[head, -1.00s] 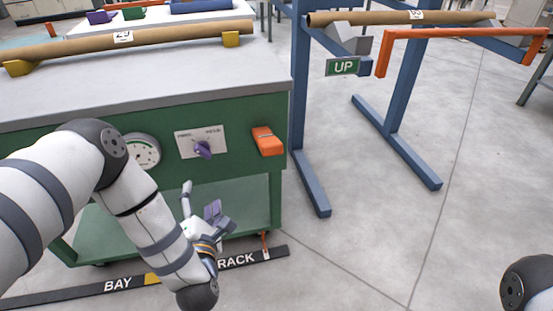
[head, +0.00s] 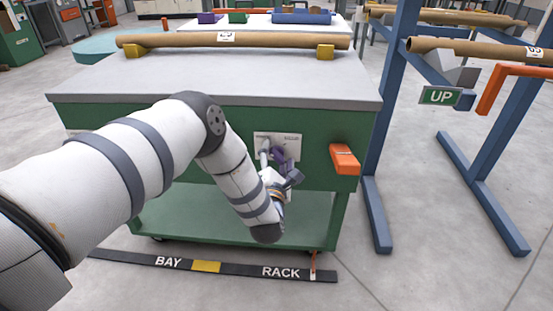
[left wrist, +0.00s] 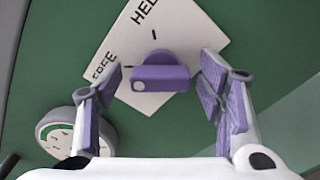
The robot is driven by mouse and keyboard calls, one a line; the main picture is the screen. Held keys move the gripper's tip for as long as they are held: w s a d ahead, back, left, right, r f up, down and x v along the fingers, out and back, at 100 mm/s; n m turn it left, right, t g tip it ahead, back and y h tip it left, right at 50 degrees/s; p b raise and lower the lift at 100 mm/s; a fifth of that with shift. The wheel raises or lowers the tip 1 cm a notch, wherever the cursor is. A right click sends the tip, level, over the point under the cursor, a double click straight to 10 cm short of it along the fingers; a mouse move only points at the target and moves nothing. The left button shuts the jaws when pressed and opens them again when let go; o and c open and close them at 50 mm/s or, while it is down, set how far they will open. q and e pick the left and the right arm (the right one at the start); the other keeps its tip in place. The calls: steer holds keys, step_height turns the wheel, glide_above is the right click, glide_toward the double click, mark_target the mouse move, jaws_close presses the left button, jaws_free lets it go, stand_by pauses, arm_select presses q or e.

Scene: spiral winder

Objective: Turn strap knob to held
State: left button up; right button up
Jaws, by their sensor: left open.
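The strap knob (left wrist: 160,78) is a purple bar knob on a white plate (left wrist: 190,40) marked FREE and HELD. In the left wrist view the bar lies about level, with a small pale mark near its left end. The plate (head: 262,138) also shows on the green cart's front in the head view, where my gripper partly hides it and the knob is hard to make out. My left gripper (head: 277,158) is open in front of the plate. In the left wrist view its purple-padded fingers stand either side of the knob, with gaps on both sides.
A round gauge (left wrist: 75,132) sits left of the plate. An orange block (head: 344,158) sticks out of the cart front to the right. A cardboard tube (head: 180,41) lies on yellow supports on the cart top (head: 220,75). A blue frame (head: 392,120) with an UP sign (head: 440,96) stands to the right.

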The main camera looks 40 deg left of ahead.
arm_select(q)
steer(key=c, duration=1.2)
steer(key=shift+o, duration=0.2)
steer(key=shift+m, duration=0.3)
steer(key=m+p, duration=0.1)
steer(key=m, duration=0.1)
steer(key=shift+m, duration=0.4)
steer(key=m, duration=0.4)
steer(key=shift+m+p, duration=0.3)
steer(key=shift+p, duration=0.05)
steer(key=m, duration=0.4)
steer(key=shift+p, duration=0.35)
steer(key=shift+m, duration=1.9)
arm_select(e)
steer(key=shift+v, duration=1.3)
steer(key=shift+s, duration=0.1)
